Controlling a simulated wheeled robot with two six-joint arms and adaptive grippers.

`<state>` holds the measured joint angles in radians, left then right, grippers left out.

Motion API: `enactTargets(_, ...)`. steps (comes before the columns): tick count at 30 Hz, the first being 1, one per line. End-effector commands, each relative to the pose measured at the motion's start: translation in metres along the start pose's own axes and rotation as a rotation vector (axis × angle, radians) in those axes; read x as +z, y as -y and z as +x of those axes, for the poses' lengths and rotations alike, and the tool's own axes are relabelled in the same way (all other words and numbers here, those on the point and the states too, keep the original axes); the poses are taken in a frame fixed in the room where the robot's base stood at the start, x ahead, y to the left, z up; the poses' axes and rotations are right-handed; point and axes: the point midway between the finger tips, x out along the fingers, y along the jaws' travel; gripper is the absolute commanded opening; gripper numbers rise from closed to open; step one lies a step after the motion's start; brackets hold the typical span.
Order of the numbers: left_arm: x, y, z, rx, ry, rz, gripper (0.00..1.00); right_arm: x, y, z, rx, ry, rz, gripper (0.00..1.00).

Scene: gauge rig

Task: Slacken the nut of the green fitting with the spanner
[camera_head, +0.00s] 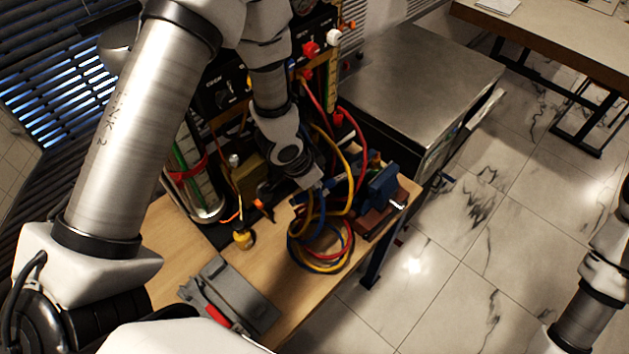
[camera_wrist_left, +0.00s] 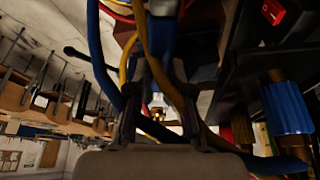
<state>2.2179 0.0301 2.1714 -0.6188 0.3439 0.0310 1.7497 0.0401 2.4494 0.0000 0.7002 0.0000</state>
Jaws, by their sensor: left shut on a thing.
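My left gripper (camera_head: 311,181) reaches down to the bench beside the coiled hoses. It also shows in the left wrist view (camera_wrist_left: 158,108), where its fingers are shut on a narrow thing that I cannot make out. A blue hose (camera_wrist_left: 98,55) and a yellow hose (camera_wrist_left: 152,60) pass close by the fingers. I cannot pick out the spanner, the green fitting or its nut; the gripper, hoses and shadow may hide them. My right gripper is out of view; only part of my right arm shows at the right edge.
A blue vise (camera_head: 383,188) stands just right of the gripper. A grey case with a red handle (camera_head: 230,295) lies on the wooden bench (camera_head: 168,240). A metal-topped cabinet (camera_head: 420,75) stands behind.

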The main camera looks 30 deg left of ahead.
Motion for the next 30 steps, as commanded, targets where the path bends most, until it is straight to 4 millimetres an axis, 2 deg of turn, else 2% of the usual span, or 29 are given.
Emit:
enactTargets(23, 0.0, 0.003, 0.0016, -0.001, -0.001, 0.0, 0.0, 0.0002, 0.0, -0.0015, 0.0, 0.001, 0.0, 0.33)
enactTargets(30, -0.0079, 0.0034, 0.0029, -0.001, -0.001, 0.001, 0.0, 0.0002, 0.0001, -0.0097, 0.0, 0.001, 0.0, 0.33)
